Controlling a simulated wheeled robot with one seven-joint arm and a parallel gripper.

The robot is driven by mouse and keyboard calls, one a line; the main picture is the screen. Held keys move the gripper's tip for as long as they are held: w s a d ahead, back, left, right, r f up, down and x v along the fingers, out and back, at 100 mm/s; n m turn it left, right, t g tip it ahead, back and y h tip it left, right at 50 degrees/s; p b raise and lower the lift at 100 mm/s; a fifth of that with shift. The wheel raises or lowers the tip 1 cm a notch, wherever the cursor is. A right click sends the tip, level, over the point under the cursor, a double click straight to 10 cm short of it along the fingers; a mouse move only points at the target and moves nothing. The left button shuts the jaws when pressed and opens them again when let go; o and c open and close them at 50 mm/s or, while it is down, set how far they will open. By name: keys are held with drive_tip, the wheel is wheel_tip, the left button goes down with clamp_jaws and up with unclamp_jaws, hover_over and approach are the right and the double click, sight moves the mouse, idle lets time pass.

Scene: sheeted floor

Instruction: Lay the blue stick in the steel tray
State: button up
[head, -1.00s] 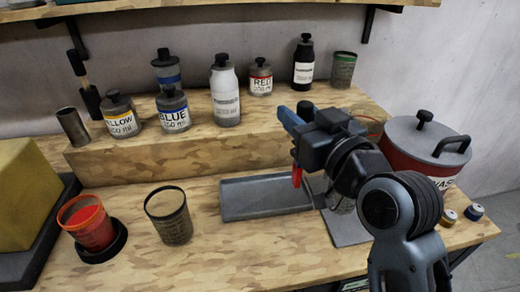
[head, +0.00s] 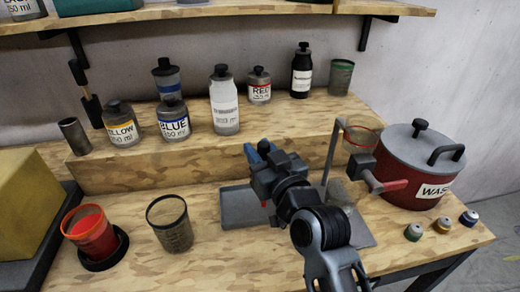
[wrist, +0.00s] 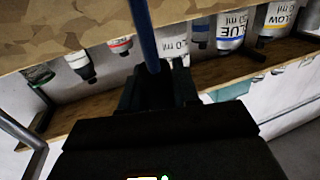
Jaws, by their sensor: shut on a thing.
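The blue stick (wrist: 143,35) is held in my gripper (wrist: 158,88) in the wrist view and runs up out of the picture. In the head view a blue end of it (head: 251,154) shows at the far side of my gripper (head: 260,165). The jaws are shut on the stick. The steel tray (head: 232,217) lies flat on the bench under and behind my gripper. My gripper and arm hide its right part. The stick is above the tray, apart from it.
A stand with a red-rimmed funnel (head: 362,138) and a red handle (head: 392,186) is right of my gripper, by the red waste pot (head: 410,180). A mesh cup (head: 170,224) and a red cup (head: 92,236) stand left. Labelled bottles line the raised step.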

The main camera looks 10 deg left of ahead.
drive_tip(key=o, duration=0.5)
drive_tip(key=shift+f, duration=0.15)
drive_tip(key=o, duration=0.5)
drive_tip(key=shift+r, duration=0.3)
drive_tip(key=b+v, duration=0.2)
drive_tip(key=v, duration=1)
drive_tip(key=shift+f, duration=0.1)
drive_tip(key=shift+f, duration=0.1)
